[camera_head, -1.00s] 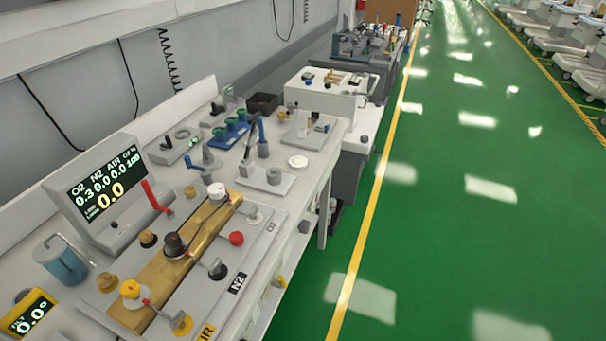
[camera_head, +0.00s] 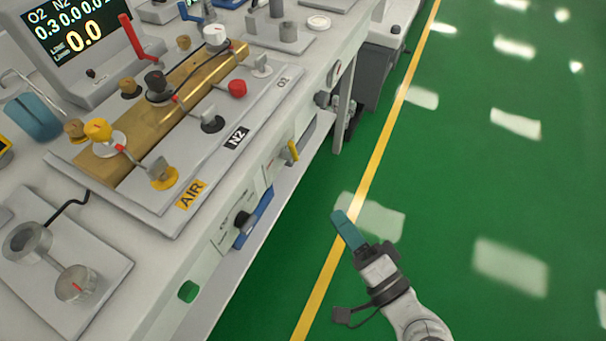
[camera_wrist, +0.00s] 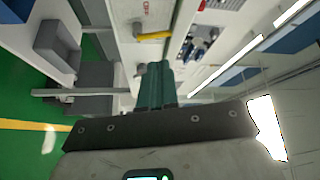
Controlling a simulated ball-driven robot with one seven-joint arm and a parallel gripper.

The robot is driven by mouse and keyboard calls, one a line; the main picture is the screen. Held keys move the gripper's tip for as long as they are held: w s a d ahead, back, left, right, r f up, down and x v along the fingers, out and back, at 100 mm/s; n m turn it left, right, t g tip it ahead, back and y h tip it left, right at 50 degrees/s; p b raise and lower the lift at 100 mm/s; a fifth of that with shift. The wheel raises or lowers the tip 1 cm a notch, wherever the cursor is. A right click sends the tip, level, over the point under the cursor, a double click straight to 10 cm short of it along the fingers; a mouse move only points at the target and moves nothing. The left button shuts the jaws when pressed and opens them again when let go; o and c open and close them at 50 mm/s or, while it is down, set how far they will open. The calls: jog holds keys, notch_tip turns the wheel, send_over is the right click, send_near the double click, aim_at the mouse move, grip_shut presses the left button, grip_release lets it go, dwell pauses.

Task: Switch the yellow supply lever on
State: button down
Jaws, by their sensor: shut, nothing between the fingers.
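The yellow lever (camera_head: 293,151) sits on the front face of the cart, below the worktop edge and right of the N2 label. It also shows in the wrist view (camera_wrist: 153,36) as a yellow bar lying roughly sideways, just beyond my fingertips. My gripper (camera_head: 341,217) has teal fingers, closed together and empty. It is over the green floor, right of and below the lever in the head view, apart from the cart. In the wrist view the closed fingers (camera_wrist: 156,72) point toward the cart face, with a gap to the lever that I cannot measure.
The worktop carries a brass block (camera_head: 165,113) with knobs, a yellow knob (camera_head: 97,130), a red knob (camera_head: 237,88) and a display (camera_head: 75,35). The floor right of the cart is clear.

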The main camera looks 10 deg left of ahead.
aim_at(294, 150)
jog(key=shift+m+t, duration=0.3)
jog(key=p+x, duration=0.4)
jog(key=x, duration=1)
jog(key=shift+w, duration=0.2)
jog(key=shift+p, duration=0.35)
jog(key=shift+w+d+r+m+h+p, duration=0.15)
jog(key=shift+w+r+m+h+p, duration=0.15)
jog(key=shift+p, duration=0.25)
jog(key=shift+w+d+r+m+h+p, duration=0.1)
jog(key=shift+w+d+m+p, duration=0.1)
jog(key=shift+w+p, duration=0.25)
jog(key=shift+s+f, duration=0.1)
